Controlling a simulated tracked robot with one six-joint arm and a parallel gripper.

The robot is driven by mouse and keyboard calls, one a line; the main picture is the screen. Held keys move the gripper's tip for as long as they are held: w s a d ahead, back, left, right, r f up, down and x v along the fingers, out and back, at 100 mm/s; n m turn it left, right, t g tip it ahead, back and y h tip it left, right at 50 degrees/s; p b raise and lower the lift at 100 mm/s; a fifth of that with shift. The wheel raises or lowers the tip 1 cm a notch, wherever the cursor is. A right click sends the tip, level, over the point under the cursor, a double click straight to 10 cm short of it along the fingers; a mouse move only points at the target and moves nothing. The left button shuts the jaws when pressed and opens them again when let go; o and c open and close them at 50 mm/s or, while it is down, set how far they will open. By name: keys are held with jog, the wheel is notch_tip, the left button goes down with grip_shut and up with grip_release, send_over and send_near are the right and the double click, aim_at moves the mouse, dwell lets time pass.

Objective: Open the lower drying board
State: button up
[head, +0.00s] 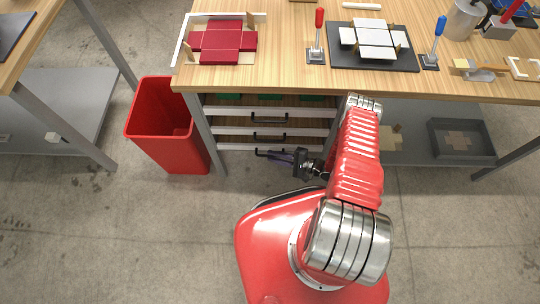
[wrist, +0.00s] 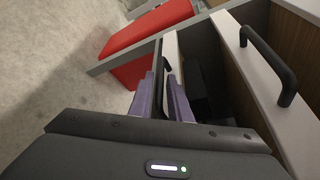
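The lower drying board (head: 235,148) is the lowest of three white-fronted boards under the bench, with a black bar handle (head: 262,153). In the head view my gripper (head: 280,157) is low in front of this board, at its handle. In the wrist view my gripper's two purple fingers (wrist: 162,97) stand apart, with a dark bar, seemingly the handle, between them. A narrow gap shows beside the bar, so I see no firm grip. The lower board's white front (wrist: 171,47) is just beyond. How far this board is out is hard to tell.
The middle board's handle (head: 268,136) and upper board's handle (head: 268,118) are above. A red bin (head: 165,125) stands left of the bench leg (head: 204,130). A grey tray (head: 460,140) sits on the right lower shelf.

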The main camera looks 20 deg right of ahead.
jog(key=shift+x, duration=1.1)
jog(key=shift+c, duration=0.2)
grip_shut()
